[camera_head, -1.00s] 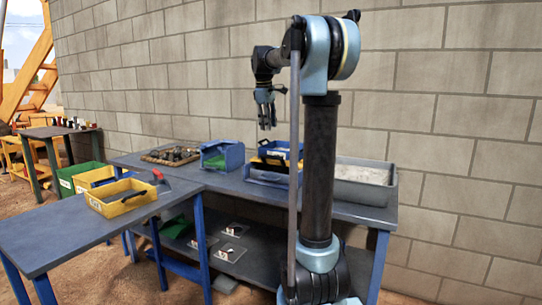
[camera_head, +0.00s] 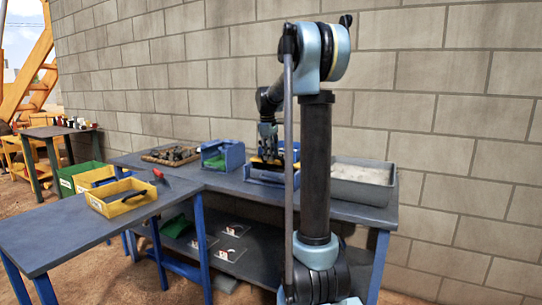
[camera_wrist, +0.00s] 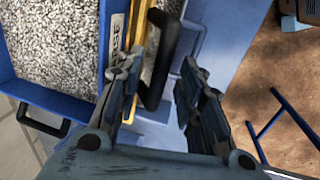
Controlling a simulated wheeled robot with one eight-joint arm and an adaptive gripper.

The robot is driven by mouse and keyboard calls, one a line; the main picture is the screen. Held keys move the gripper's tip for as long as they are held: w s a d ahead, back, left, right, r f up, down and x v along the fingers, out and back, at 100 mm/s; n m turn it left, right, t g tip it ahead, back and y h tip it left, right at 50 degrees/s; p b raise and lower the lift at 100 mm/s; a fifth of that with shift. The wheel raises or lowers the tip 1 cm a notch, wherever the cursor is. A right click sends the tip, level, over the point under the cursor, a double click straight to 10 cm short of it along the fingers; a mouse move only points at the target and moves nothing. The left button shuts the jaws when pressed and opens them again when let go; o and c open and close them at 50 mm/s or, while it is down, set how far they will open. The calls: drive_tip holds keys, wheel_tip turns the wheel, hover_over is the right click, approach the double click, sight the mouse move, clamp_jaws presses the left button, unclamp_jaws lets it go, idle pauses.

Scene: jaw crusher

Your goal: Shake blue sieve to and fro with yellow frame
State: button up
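The blue sieve (camera_wrist: 72,106) fills the left of the wrist view and holds grey gravel. Its yellow frame (camera_wrist: 138,22) shows as an upright strip along its right side, with a black handle (camera_wrist: 160,66) sticking out to the right. My gripper (camera_wrist: 160,70) is open, with one finger on each side of this handle and visible space by the right finger. In the head view, my gripper (camera_head: 268,146) is down at the blue sieve (camera_head: 290,144), which my arm partly hides. I cannot tell whether either finger touches the handle.
A grey bin of pale material (camera_head: 362,184) stands right of the sieve on the workbench (camera_head: 222,182). A blue bin with green inside (camera_head: 222,155) and a tray of rocks (camera_head: 171,155) stand to the left. A yellow tray (camera_head: 122,199) is on the side table.

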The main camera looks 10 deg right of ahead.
clamp_jaws()
drive_tip(key=s+a, duration=0.1)
drive_tip(key=s, duration=0.1)
drive_tip(key=s+a, duration=0.2)
drive_tip(key=shift+s+a, duration=0.2)
drive_tip(key=shift+s, duration=0.1)
idle(0.3)
unclamp_jaws()
